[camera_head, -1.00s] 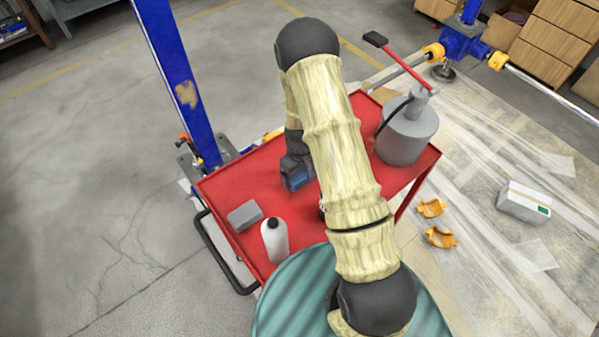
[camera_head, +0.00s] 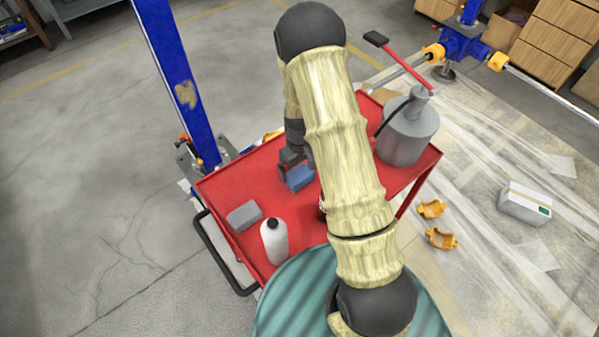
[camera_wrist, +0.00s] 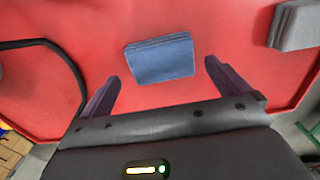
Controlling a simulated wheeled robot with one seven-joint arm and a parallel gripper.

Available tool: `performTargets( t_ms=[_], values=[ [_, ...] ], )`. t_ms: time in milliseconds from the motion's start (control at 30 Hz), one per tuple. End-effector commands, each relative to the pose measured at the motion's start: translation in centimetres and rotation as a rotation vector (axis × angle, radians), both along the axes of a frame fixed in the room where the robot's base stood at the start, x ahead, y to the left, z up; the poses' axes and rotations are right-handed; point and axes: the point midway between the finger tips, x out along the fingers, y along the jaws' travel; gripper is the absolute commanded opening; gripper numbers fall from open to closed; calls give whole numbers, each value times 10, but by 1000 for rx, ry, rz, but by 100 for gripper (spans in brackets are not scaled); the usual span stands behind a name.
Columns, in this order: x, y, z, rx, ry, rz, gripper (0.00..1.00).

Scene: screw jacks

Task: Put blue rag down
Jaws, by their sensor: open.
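The blue rag (camera_head: 299,178) is a folded, flat-sided block lying on the red cart top (camera_head: 245,190). In the wrist view the blue rag (camera_wrist: 160,58) lies on the red surface just beyond my fingertips, about midway between them. My gripper (camera_wrist: 160,85) is open, with its two dark fingers apart and nothing between them. In the head view my gripper (camera_head: 291,158) is beside the rag, partly hidden by my arm.
A grey folded block (camera_head: 244,215) and a white bottle (camera_head: 274,241) stand at the cart's left front. A grey canister (camera_head: 407,135) with a black hose stands at its right. A blue post (camera_head: 178,80) rises behind the cart's left side.

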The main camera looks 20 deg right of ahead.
Motion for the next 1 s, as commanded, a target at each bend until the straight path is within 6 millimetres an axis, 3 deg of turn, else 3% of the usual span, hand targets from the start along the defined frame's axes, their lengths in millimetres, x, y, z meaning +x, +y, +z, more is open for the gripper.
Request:
performTargets(
  t_ms=[433, 600, 1000],
  values=[
    [0, 0, 71, 1, -2, 1, 100],
    [0, 0, 80, 0, 1, 1, 100],
    [0, 0, 80, 1, 1, 1, 100]
  ],
)
